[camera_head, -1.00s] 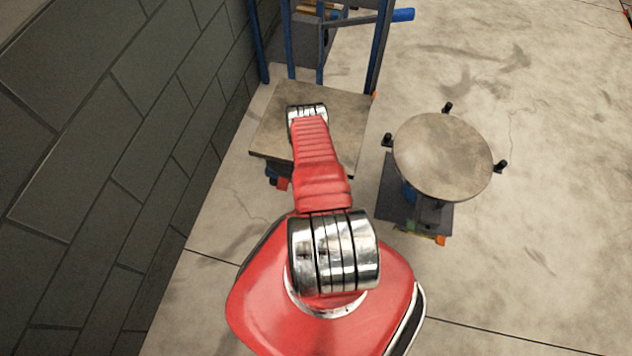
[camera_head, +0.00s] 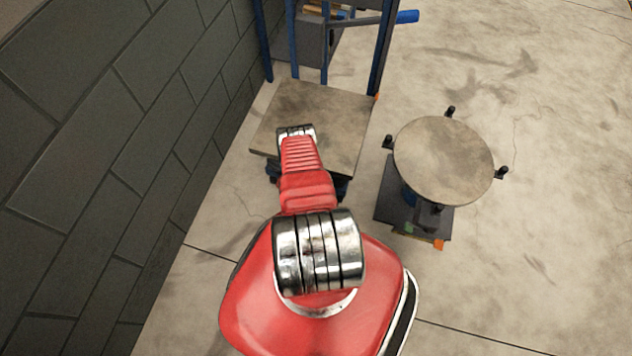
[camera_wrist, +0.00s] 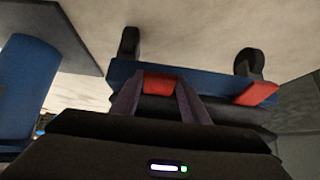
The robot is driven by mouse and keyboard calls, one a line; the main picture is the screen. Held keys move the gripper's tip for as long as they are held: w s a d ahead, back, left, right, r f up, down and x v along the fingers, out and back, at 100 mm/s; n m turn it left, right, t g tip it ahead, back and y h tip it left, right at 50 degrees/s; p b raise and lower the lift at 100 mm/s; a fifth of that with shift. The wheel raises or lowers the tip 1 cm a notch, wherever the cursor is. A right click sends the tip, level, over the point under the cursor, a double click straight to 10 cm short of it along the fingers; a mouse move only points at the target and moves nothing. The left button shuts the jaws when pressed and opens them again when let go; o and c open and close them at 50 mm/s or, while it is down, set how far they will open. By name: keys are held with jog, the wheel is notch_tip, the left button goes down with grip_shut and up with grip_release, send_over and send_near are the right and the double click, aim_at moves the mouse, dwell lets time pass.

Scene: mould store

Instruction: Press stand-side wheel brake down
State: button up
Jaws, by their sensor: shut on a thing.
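The stand-side brake pedal (camera_wrist: 159,84) is a small red tab on the blue cart frame (camera_wrist: 208,88) in the wrist view. My gripper (camera_wrist: 160,92) is at it, with dark fingers on either side and the red tab between them. A second red pedal (camera_wrist: 258,94) sits on the right of the same frame, tilted and apart from my fingers. Two dark wheels show behind, left (camera_wrist: 129,43) and right (camera_wrist: 249,62). In the head view my arm and the cart's square top (camera_head: 340,120) hide the gripper and the held pedal.
The round-topped stand (camera_head: 443,160) is right of the cart; its blue column (camera_wrist: 26,88) shows at left in the wrist view. A block wall (camera_head: 120,130) runs along the left. A blue rack (camera_head: 380,50) stands behind. Floor (camera_head: 560,250) at right is clear.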

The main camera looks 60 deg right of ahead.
jog(key=shift+w, duration=0.35)
grip_shut()
jog(key=o, duration=1.3)
grip_release()
jog(key=shift+c, duration=0.2)
jog(key=shift+o, duration=1.2)
jog(key=shift+s, duration=0.25)
jog(key=shift+a+r, duration=0.1)
jog(key=shift+a, duration=0.05)
jog(key=v, duration=1.3)
jog(key=shift+a, duration=0.2)
jog(key=shift+r, duration=0.1)
